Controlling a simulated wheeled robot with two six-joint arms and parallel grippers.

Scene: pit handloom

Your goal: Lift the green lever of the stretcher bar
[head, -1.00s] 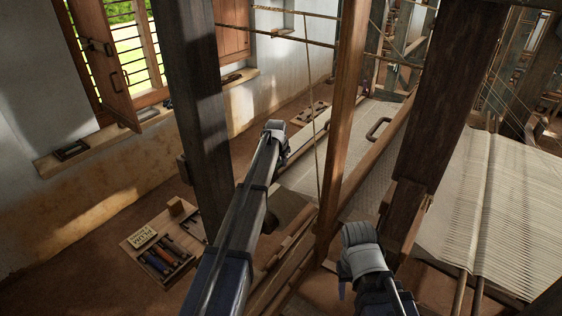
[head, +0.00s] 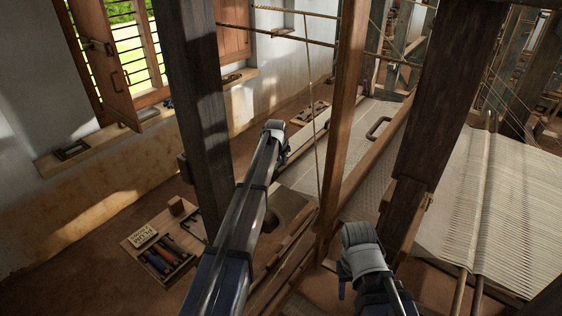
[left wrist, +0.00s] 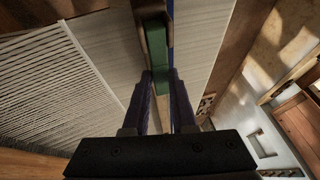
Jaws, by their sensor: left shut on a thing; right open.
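The green lever (left wrist: 156,57) stands upright between the dark blue fingers of my left gripper (left wrist: 160,78) in the left wrist view. A dark bracket-like part (left wrist: 146,12) is above it. My left gripper is shut on the lever near its lower end. In the head view my left arm reaches up the middle, and its fingers and the lever are hidden. My right gripper (head: 343,289) is low in the middle of the head view, mostly hidden behind its own wrist. It is open, with nothing seen in it, well apart from the lever.
Dark loom posts (head: 205,130) and a brown post (head: 345,130) stand close around my arms. Pale warp threads (head: 500,200) spread at right. The floor near the wall is open.

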